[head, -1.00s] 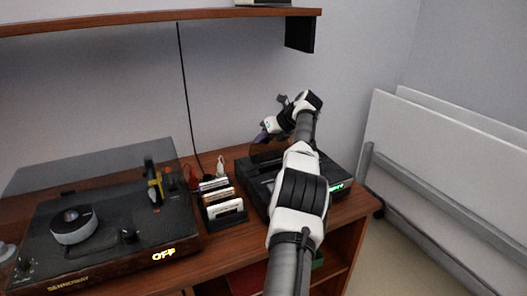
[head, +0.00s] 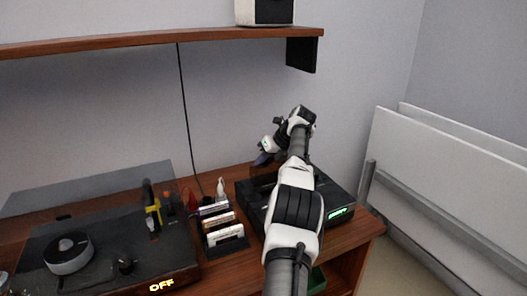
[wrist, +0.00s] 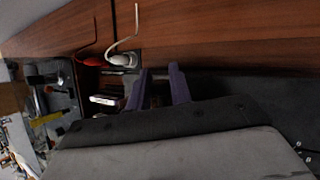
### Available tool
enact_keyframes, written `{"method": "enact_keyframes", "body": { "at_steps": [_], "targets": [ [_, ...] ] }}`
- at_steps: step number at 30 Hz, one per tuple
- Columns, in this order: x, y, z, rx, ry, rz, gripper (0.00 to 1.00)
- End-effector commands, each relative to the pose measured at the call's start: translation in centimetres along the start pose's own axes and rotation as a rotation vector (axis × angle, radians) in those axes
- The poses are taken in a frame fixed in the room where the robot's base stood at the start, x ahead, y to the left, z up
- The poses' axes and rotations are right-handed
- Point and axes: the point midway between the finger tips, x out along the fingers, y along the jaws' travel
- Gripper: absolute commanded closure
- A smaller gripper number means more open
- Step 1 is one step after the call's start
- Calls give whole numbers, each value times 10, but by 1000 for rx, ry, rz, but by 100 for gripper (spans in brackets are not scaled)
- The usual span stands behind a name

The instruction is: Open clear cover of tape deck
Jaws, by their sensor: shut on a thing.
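The tape deck (head: 342,196) is a black box with a lit green display, on the right end of the wooden desk. My arm crosses in front of it and hides much of its top. My gripper (head: 264,158) is over the deck's back left part. A brownish see-through panel, likely the clear cover (head: 270,168), shows just below the fingers and looks raised. In the wrist view, the two purple fingers of my gripper (wrist: 158,82) have a small gap between them. The cover's edge between them is too dark to make out.
A rack of cassettes (head: 222,228) stands left of the deck. A turntable (head: 110,250) with a see-through lid and an "OFF" sign is farther left. A wooden shelf (head: 160,42) hangs above, holding a speaker-like box (head: 266,12). White panels (head: 450,165) lean at the right.

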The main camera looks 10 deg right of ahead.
Motion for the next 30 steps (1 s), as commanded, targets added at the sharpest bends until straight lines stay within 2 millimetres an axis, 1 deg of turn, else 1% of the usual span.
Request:
{"method": "enact_keyframes", "body": {
  "at_steps": [1,23,24,27,28,30],
  "targets": [
    [-11,-2,4,2,-5,-15,100],
    [-5,-3,-1,8,17,-12,100],
    [-5,-3,-1,8,17,-12,75],
    [-4,-3,-2,8,18,-10,62],
    [-3,-2,-2,8,18,-9,61],
    [-2,-2,-2,8,19,-7,61]
  ]
}}
